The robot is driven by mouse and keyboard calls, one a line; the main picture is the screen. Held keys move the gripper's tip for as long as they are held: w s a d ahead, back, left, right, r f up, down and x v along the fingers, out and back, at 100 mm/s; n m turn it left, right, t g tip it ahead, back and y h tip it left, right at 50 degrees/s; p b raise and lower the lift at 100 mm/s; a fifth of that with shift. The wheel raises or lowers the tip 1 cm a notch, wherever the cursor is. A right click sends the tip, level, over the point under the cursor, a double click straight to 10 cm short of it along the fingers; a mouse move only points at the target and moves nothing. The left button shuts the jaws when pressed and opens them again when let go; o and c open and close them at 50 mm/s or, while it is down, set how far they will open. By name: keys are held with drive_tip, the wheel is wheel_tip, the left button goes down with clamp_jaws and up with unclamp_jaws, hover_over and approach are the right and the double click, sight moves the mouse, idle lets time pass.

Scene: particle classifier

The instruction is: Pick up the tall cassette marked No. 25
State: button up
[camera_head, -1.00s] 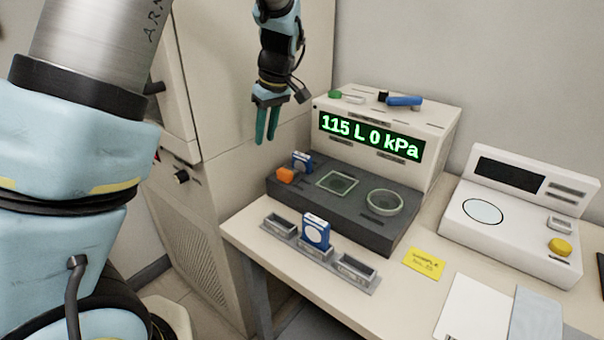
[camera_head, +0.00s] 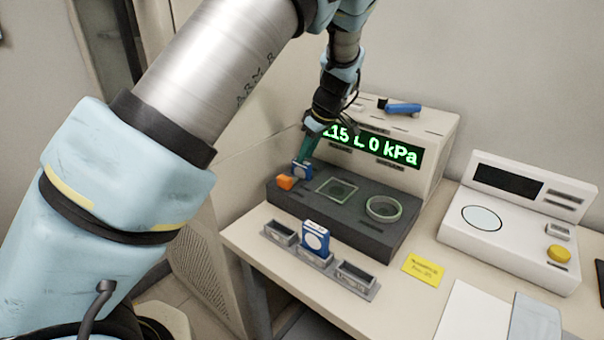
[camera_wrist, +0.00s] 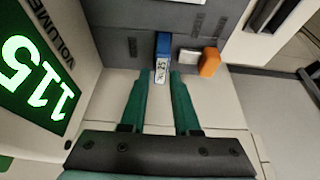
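A blue cassette with a white label (camera_wrist: 162,58) stands upright at the back left end of the dark deck of the instrument. Its small label appears to end in 25 in the wrist view. It also shows in the head view (camera_head: 302,169), just below my gripper (camera_head: 307,150). My gripper's green fingers (camera_wrist: 162,76) are open and empty in the wrist view. Their tips are at the near end of the cassette, one toward each side, and I cannot tell whether they touch it. A second blue and white cassette (camera_head: 316,238) stands in the middle slot of the grey rack (camera_head: 372,290) in front.
An orange block (camera_wrist: 210,62) sits close beside the cassette. The display housing (camera_head: 440,130) rises behind the deck (camera_head: 345,222). A square frame (camera_head: 337,189) and a round ring (camera_head: 384,208) are on the deck. A white instrument (camera_head: 515,250) stands to the right.

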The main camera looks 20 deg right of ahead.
sight(305, 171)
drive_tip(key=shift+p+x, duration=0.55)
drive_tip(key=shift+x, duration=1.4)
clamp_jaws()
